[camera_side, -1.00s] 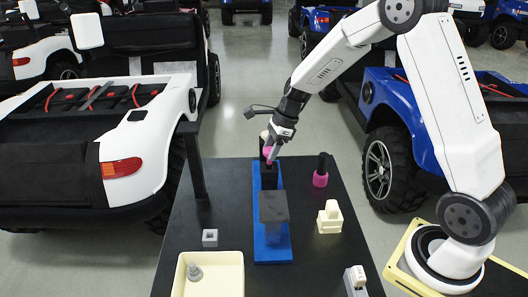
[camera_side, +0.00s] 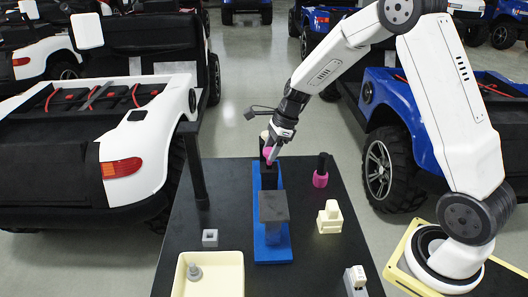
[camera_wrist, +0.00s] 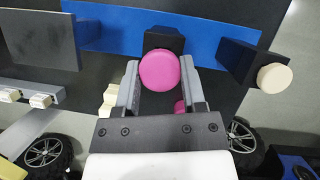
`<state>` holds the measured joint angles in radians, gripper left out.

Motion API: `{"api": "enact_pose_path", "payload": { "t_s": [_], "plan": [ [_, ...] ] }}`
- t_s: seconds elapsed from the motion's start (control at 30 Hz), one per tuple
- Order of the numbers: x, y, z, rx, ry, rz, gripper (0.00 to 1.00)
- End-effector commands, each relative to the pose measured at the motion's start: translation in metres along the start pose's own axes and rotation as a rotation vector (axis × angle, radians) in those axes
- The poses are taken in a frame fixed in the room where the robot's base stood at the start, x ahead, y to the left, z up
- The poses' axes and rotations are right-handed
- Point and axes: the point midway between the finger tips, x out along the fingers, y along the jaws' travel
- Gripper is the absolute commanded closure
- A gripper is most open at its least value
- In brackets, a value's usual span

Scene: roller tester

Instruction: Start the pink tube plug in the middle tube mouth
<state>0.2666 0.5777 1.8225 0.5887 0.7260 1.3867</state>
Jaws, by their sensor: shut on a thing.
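The pink tube plug shows as a round pink face (camera_wrist: 160,70) between my fingers in the wrist view, and as a small pink patch (camera_side: 268,152) in the side view. My gripper (camera_wrist: 161,86) is shut on it. The plug is at the top of the middle black tube (camera_side: 269,177), which stands on the blue base (camera_side: 272,252). The tube also shows behind the plug in the wrist view (camera_wrist: 163,38). The plug hides the tube mouth, so I cannot tell whether its end is inside or just above.
A black tube (camera_wrist: 243,62) with a cream plug (camera_wrist: 275,77) stands at the base's far end. A grey plate (camera_side: 273,207) stands at the near end. A pink-and-black piece (camera_side: 321,171) and a cream block (camera_side: 330,217) stand to the right. A cream tray (camera_side: 239,268) sits front left.

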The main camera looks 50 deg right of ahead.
Motion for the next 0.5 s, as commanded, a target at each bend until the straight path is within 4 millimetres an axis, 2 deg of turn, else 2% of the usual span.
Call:
{"api": "enact_pose_path", "payload": {
  "t_s": [0.5],
  "plan": [
    [0.0106, 0.0001, -0.0043, 0.001, -0.001, 0.001, 1.0]
  ]
}}
